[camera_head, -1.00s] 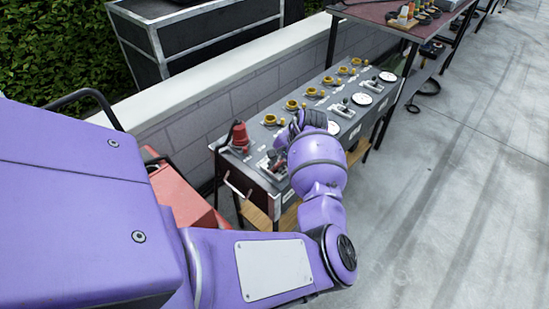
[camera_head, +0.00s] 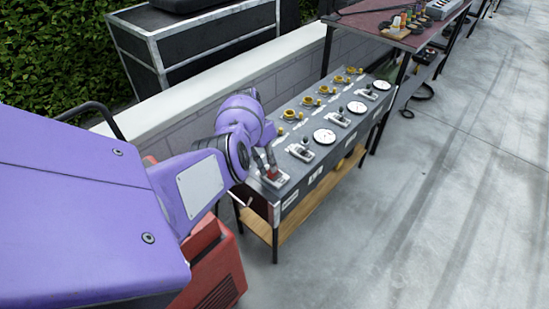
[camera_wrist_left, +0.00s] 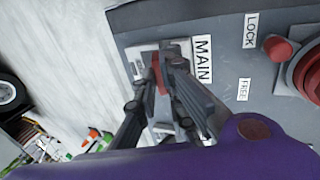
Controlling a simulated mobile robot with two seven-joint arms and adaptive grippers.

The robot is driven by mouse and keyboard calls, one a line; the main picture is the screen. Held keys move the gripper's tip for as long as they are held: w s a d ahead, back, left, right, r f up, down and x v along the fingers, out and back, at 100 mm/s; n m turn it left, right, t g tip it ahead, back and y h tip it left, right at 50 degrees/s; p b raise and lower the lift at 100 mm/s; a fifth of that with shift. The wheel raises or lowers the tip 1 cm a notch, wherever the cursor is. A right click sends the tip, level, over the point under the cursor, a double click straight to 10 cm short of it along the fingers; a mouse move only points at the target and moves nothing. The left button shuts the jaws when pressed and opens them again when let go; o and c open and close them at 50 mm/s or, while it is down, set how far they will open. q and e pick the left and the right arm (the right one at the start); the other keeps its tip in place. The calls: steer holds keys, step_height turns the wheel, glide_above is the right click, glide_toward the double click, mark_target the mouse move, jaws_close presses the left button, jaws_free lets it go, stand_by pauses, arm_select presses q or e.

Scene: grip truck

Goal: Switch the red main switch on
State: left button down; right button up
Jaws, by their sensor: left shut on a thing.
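The control panel (camera_head: 317,172) is a long grey box on a stand, with yellow knobs, white dials and levers. The red main switch (camera_head: 274,176) sits on a light plate at its near end. My left gripper (camera_head: 267,166) reaches down onto this switch. In the left wrist view the red switch (camera_wrist_left: 159,76) shows between the gripper's fingers (camera_wrist_left: 164,66), beside the MAIN label (camera_wrist_left: 203,60). The gripper is shut on it. The fingers partly hide the switch, so its exact position cannot be told. My right gripper is not in view.
A red knob (camera_wrist_left: 278,48) near the LOCK and FREE labels lies close to the gripper. A low wall (camera_head: 200,105) runs behind the panel. A red-topped table (camera_head: 385,28) stands beyond. The paved floor (camera_head: 440,210) at right is clear.

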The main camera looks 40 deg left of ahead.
arm_select(q)
steer(key=shift+a+f+h+b, duration=0.2)
steer(key=shift+f+h+b, duration=0.1)
steer(key=shift+b, duration=0.2)
steer(key=shift+r, duration=0.15)
steer(key=shift+h+b, duration=0.3)
steer(key=shift+w+r, duration=0.1)
steer(key=c, duration=2.2)
jaws_free()
steer(key=shift+o, duration=0.4)
